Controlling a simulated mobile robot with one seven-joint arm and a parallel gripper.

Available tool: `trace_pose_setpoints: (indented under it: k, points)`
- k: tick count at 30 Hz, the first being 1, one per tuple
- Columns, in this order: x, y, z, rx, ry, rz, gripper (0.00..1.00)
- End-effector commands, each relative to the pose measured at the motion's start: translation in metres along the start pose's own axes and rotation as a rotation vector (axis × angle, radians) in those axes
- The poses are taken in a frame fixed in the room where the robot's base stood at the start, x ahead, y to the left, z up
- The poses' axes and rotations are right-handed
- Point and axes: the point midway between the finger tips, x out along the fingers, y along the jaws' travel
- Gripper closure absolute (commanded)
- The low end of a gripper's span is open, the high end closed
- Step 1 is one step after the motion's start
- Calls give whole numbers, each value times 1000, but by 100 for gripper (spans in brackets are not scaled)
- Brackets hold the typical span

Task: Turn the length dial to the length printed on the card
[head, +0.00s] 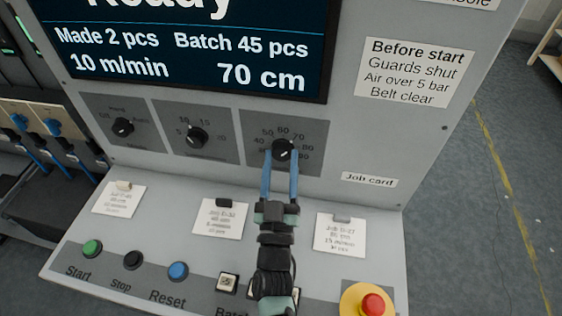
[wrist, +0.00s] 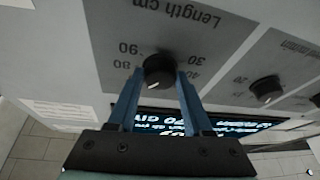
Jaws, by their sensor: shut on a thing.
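The length dial (head: 283,149) is a black round knob on the right panel of the console, with numbers around it. In the wrist view the dial (wrist: 158,70) sits between the two blue fingers of my gripper (wrist: 160,74), under the words "Length cm". My gripper (head: 280,156) is shut on the dial. A white mark shows on the knob, but the fingers hide part of the scale. The screen (head: 200,55) reads 70 cm. A card (head: 340,235) lies below the "Job card" label (head: 369,180); its print is too small to read surely.
Two other cards, a left one (head: 119,199) and a middle one (head: 220,218), lie on the sloping desk. Two more knobs (head: 123,127) (head: 197,137) are left of the dial. Start (head: 92,249), Stop (head: 133,259) and Reset (head: 178,271) buttons and a red emergency button (head: 372,304) are along the front.

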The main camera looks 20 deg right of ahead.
Motion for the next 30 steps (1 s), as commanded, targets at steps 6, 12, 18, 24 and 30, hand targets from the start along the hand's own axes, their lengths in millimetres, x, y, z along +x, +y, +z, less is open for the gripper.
trace_pose_setpoints:
  k: [6, 12, 18, 24, 30]
  points:
    - [0, -2, 1, 38, 2, 13, 100]
    - [-1, -4, 1, 141, 8, 56, 100]
    - [0, -6, 1, 288, 17, 117, 100]
    - [0, -7, 0, 431, 26, 178, 100]
    - [0, -7, 0, 542, 32, 227, 100]
